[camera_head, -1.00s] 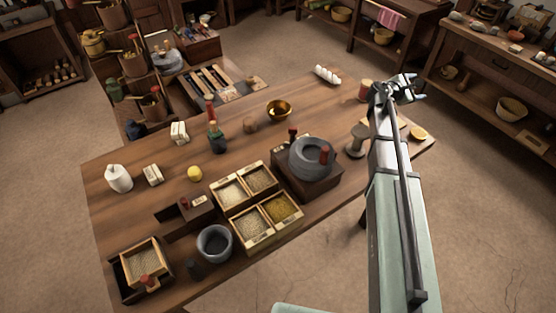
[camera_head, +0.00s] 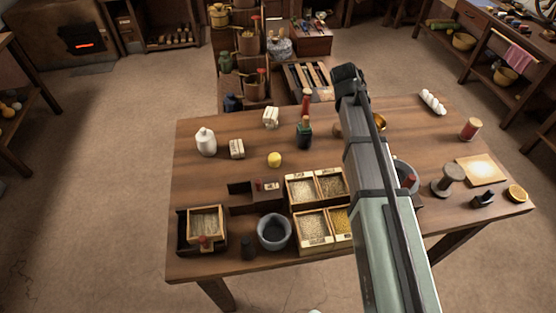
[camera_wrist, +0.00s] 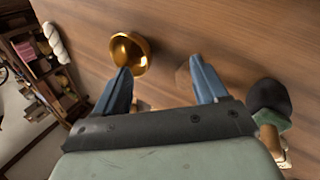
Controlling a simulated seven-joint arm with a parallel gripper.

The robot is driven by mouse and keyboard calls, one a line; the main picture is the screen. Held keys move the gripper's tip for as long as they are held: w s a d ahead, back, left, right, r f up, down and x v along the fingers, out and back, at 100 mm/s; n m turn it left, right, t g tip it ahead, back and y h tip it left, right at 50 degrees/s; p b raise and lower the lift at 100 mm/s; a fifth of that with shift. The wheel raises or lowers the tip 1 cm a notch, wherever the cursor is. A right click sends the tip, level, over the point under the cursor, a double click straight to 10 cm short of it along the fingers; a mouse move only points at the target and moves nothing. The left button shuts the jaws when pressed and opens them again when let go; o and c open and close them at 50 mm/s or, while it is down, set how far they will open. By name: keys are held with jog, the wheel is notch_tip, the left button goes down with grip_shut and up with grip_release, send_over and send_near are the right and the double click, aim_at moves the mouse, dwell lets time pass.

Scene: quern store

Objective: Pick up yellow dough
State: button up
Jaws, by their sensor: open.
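The yellow dough (camera_head: 274,160) is a small round lump on the wooden table, left of the middle in the head view. It lies behind the grain boxes and to the right of a small pale block. It does not show in the wrist view. My gripper (camera_wrist: 160,85) is open and empty in the wrist view, its two blue fingers apart above the table. A brass bowl (camera_wrist: 130,52) is close to the left fingertip there. In the head view my arm reaches over the table right of the dough, and the fingers are hidden.
The grain boxes (camera_head: 317,172) and a grey mortar (camera_head: 274,232) stand in front of the dough. A dark green bottle (camera_head: 304,133) stands behind it to the right, and a white jug (camera_head: 205,142) to the left.

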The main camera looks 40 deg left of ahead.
jog(key=s+a+r+g+y, duration=0.1)
jog(key=s+a+g+y, duration=0.15)
jog(key=s+a, duration=0.95)
jog(key=r+g, duration=0.1)
jog(key=g, duration=0.1)
send_over(275, 155)
jog(key=f, duration=0.8)
jog(key=shift+a+f, duration=0.1)
jog(key=shift+a, duration=0.15)
jog(key=shift+d+f, duration=0.15)
jog(key=shift+f, duration=1.15)
jog(key=shift+d+f, duration=0.1)
jog(key=shift+f, duration=1.2)
jog(key=shift+c, duration=0.5)
jog(key=c, duration=1.1)
